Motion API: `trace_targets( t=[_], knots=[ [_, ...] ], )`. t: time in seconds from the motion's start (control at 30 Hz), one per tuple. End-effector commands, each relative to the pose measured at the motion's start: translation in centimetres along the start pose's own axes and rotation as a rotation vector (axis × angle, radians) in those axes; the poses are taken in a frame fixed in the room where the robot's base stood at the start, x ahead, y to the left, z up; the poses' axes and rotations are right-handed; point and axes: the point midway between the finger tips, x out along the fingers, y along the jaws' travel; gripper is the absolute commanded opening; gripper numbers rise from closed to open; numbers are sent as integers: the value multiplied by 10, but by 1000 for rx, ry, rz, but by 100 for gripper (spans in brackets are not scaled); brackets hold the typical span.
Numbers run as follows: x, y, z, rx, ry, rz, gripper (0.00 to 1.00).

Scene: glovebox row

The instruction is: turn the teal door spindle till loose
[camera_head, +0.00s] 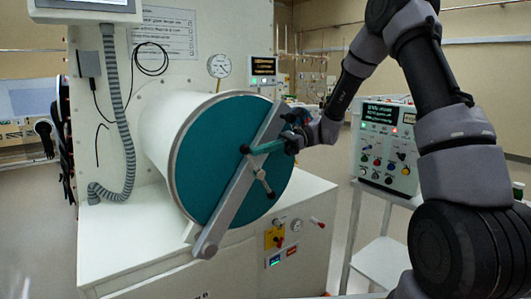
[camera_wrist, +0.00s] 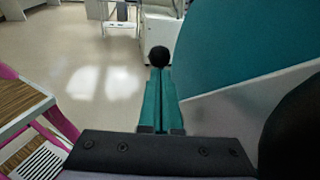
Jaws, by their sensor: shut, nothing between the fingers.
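The teal round door (camera_head: 215,150) closes the end of a white cylinder and has a grey diagonal bar across it. At the door's middle is the door spindle (camera_head: 262,176), with thin arms ending in black knobs. My gripper (camera_head: 254,150) reaches in from the right, in front of the door, with its teal fingers beside the spindle's upper-left knob. In the wrist view the fingers (camera_wrist: 159,88) are together, with nothing between them. A black knob (camera_wrist: 159,56) shows just beyond their tips. I cannot tell whether they touch it.
The white cabinet (camera_head: 130,238) stands under the cylinder, with valves on its front. A control box (camera_head: 385,150) sits on a stand at the right. A ribbed grey hose (camera_head: 118,110) hangs at the left. In the wrist view, open floor (camera_wrist: 95,75) lies left of the fingers.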

Motion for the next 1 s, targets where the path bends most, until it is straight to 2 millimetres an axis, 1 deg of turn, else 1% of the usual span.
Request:
trace_targets(
  t=[0.27, 0.63, 0.8, 1.0],
  knots=[
    [20, 4, 1, 0, -2, 3, 0],
    [45, 9, -6, 1, -3, 3, 0],
    [55, 12, -10, -34, 145, 4, 0],
    [61, 13, -17, -26, 135, 2, 0]
  ],
)
